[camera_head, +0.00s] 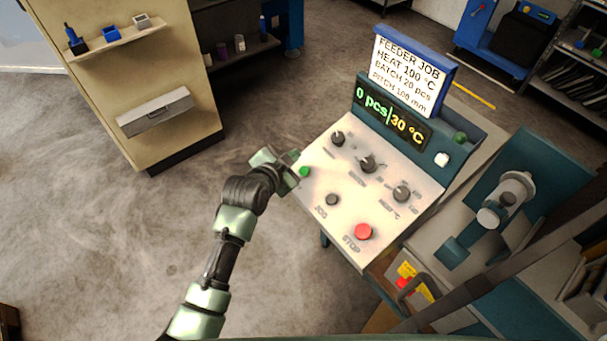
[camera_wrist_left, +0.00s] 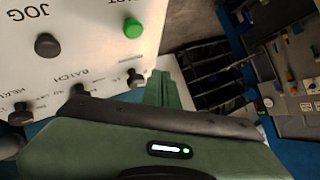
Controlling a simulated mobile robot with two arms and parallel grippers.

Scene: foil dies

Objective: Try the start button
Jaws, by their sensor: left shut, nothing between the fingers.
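The green start button (camera_head: 304,172) sits at the left edge of the white control panel (camera_head: 319,209). It also shows in the left wrist view (camera_wrist_left: 133,28), with a partly hidden label beside it. My left gripper (camera_head: 292,157) is at the panel's left edge, just beside the button in the head view. Its fingers (camera_wrist_left: 164,90) are shut and empty, and in the wrist view they appear below and right of the button. I cannot tell whether they touch the panel. The display (camera_head: 390,116) reads 0 pcs and 30 °C. My right gripper is out of view.
The panel carries three dark knobs (camera_head: 367,163), a dark JOG button (camera_head: 332,200) and a red STOP button (camera_head: 363,231). A sign (camera_head: 409,75) above lists heat 100 °C, batch 20 pcs, pitch 100 mm. A beige cabinet (camera_head: 150,70) stands left. Floor between is clear.

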